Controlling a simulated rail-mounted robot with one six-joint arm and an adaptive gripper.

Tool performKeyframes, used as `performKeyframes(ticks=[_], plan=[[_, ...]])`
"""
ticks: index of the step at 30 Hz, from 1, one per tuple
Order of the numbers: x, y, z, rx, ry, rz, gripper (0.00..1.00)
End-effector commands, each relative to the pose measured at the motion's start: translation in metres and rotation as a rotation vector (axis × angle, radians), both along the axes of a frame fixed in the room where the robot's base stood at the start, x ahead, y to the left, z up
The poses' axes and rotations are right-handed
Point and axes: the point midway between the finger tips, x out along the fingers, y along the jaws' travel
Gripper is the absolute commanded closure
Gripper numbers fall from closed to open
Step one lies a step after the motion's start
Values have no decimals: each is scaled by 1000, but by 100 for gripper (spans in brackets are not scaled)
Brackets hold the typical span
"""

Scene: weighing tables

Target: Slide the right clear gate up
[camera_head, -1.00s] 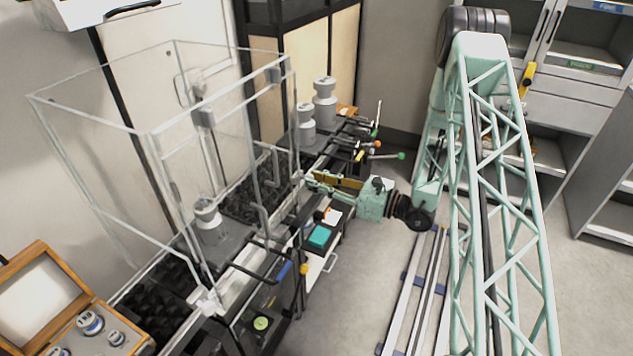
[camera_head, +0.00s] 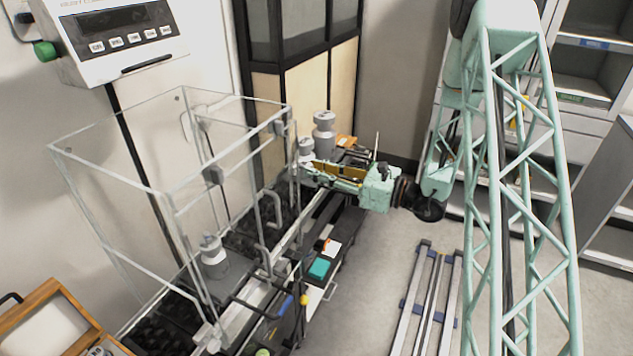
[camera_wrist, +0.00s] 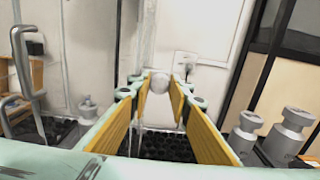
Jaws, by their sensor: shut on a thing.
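A clear box-shaped enclosure (camera_head: 228,155) with pale edges stands over the weighing table. My gripper (camera_head: 306,168) is at its right end, beside the far right upright, below the top rim. In the wrist view my gripper (camera_wrist: 159,88) is shut on a pale round knob (camera_wrist: 159,82) between its fingertips. The yellow finger pads run along both sides. The knob appears to belong to the right clear gate, but the clear pane is hard to make out. A grey weight (camera_head: 213,258) stands inside the enclosure.
Grey weights (camera_head: 323,133) stand beyond my gripper. Bent grey handles (camera_head: 265,238) rise along the enclosure's front side. A display unit (camera_head: 125,42) hangs at the upper left. An open wooden box (camera_head: 55,320) is at the lower left.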

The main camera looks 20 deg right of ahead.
Motion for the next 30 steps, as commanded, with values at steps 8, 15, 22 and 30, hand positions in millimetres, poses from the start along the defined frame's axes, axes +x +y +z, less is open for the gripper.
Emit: performKeyframes(ticks=[8, 15, 22, 30], plan=[[0, 0, 46, 0, -1, 0, 100], [0, 0, 57, 1, 0, 0, 100], [0, 0, 59, 2, -3, 0, 100], [0, 0, 60, 2, -4, 0, 68]])
